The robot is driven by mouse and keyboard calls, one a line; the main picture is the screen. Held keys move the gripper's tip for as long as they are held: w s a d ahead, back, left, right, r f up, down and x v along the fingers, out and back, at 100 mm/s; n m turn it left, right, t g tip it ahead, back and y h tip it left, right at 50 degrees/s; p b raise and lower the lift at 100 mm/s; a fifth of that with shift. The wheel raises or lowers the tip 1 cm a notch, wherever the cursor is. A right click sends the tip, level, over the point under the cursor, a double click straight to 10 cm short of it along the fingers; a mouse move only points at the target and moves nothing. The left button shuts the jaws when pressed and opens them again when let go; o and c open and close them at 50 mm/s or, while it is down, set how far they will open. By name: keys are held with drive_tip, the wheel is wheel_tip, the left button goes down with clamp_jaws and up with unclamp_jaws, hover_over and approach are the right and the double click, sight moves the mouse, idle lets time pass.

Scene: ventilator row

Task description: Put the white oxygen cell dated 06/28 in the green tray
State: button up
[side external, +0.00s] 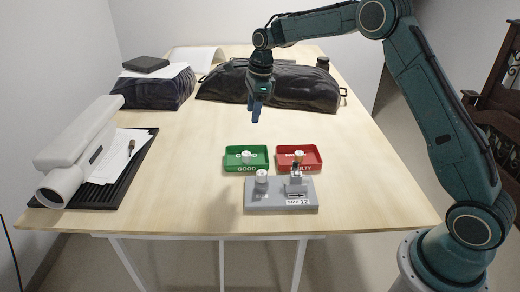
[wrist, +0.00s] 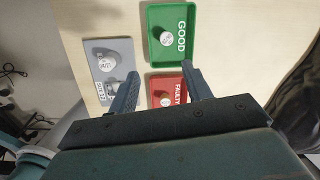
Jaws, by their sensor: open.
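The green tray (side external: 230,166), marked GOOD, lies mid-table and also shows in the wrist view (wrist: 183,58). A white round cell (side external: 246,157) stands in it, also seen in the wrist view (wrist: 166,38). Another white cell (side external: 262,177) stands on the left of the grey fixture (side external: 280,205); in the wrist view (wrist: 102,57) its top carries print. I cannot read either date surely. My gripper (side external: 255,115) is open and empty, high above the table behind the trays; both fingers show in the wrist view (wrist: 160,76).
The fixture's right side has a small grey holder (side external: 296,184). Black bags (side external: 285,90) lie behind; a white device (side external: 75,150) stands left.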

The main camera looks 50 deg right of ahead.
drive_tip(key=s+a+r+n+t, duration=0.1)
drive_tip(key=s+a+r+n, duration=0.1)
drive_tip(key=s+r+n, duration=0.55)
drive_tip(key=s+a+r+n+t, duration=0.15)
drive_tip(key=s+r+n, duration=0.5)
drive_tip(key=s, duration=0.65)
drive_tip(key=s+a+f+n+t+h, duration=0.1)
drive_tip(key=s+f+n, duration=0.1)
drive_tip(key=s+n, duration=0.8)
drive_tip(key=s, duration=0.9)
drive_tip(key=shift+s+a, duration=0.2)
drive_tip(key=shift+s, duration=0.15)
drive_tip(key=shift+f+t, duration=0.1)
drive_tip(key=shift+t, duration=0.15)
